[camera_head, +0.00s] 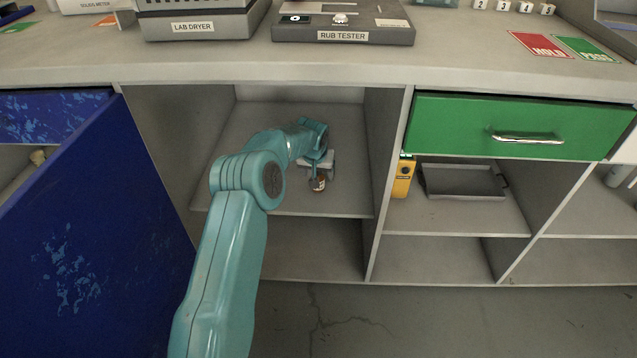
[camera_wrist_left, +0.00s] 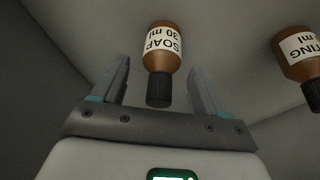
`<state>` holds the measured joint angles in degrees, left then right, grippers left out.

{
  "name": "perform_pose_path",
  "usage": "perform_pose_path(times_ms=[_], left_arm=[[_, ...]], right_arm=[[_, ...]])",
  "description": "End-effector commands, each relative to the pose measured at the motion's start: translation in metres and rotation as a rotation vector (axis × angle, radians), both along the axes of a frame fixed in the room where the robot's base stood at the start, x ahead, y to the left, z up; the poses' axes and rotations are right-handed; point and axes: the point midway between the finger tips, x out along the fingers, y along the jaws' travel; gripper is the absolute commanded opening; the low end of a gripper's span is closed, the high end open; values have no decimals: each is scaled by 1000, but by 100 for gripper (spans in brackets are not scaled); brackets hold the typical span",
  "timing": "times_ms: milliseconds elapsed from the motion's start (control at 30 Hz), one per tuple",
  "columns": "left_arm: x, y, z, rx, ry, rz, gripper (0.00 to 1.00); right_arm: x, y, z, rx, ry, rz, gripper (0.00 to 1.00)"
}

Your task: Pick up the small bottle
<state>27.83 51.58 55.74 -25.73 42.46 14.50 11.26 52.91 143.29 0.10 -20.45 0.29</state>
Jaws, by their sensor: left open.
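A small brown bottle with a black cap and a white label reading SOAP 30 ml (camera_wrist_left: 163,45) shows in the left wrist view. My left gripper (camera_wrist_left: 158,75) is open, and the bottle's cap appears between its two fingers with a gap on each side. In the head view my left gripper (camera_head: 318,163) is inside the open cupboard, above its upper shelf. A small brown bottle (camera_head: 319,184) shows right by the gripper there; its label is too small to read. My right gripper is not in view.
A second brown bottle, its label partly reading TING ml (camera_wrist_left: 300,55), stands to the right in the wrist view. A blue door (camera_head: 90,230) hangs open at left. A green drawer (camera_head: 460,125) is at right.

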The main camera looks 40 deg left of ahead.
Motion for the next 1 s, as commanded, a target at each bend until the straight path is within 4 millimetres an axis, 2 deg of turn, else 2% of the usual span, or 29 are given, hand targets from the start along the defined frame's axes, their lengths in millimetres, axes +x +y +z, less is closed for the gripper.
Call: perform_pose_path(times_ms=[33,67,300,500,767,867,1000], left_arm=[[1,0,-11,0,0,0,73],[1,0,-13,0,0,0,73],[1,0,-12,0,-1,1,73],[0,-1,-12,1,-2,1,12],[1,-1,-10,1,-2,1,11],[1,0,2,2,-4,1,11],[2,1,34,3,-4,0,11]], right_arm=[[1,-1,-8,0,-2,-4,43],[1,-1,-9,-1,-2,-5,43],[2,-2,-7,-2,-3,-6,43],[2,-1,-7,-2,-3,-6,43],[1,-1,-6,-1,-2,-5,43],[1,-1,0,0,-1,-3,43],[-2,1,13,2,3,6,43]])
